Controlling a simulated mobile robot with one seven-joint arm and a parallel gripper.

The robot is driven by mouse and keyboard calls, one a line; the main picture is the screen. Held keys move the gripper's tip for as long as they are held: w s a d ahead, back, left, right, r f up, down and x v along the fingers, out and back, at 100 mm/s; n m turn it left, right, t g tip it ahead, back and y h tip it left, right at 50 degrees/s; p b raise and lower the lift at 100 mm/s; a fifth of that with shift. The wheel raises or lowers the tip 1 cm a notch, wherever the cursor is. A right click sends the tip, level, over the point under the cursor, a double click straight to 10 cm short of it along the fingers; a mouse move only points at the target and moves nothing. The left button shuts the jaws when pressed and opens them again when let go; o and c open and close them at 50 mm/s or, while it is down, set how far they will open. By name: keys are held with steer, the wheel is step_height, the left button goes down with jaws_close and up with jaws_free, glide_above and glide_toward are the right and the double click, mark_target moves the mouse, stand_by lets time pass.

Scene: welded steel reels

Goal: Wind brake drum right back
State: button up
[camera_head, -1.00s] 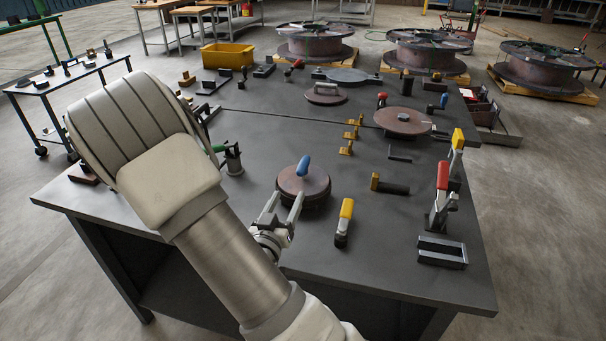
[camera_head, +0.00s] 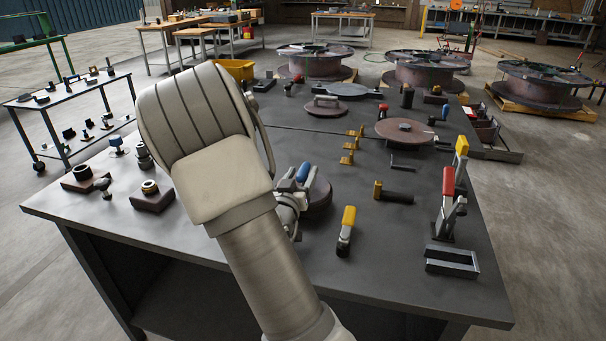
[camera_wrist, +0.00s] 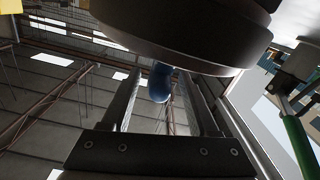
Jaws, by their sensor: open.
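The brake drum (camera_head: 320,196) is a round brown disc on the near part of the dark table, partly hidden behind my arm. A blue handle (camera_head: 309,174) stands up from its top. My gripper (camera_head: 302,172) is open at the drum's left side, with its fingertips close by the blue handle. In the wrist view the drum's dark rim (camera_wrist: 190,45) fills the top. There the blue handle (camera_wrist: 160,83) shows between my two spread fingers. I cannot tell whether either finger touches it.
Red and yellow toggle clamps stand near the right edge by a grey bracket (camera_head: 452,261). Another brown disc (camera_head: 405,130) and a lidded disc (camera_head: 327,106) lie farther back. Small blocks (camera_head: 152,196) sit at left.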

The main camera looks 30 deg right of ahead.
steer(key=shift+w+d, duration=0.4)
steer(key=shift+d, duration=0.1)
jaws_close()
stand_by(1.2)
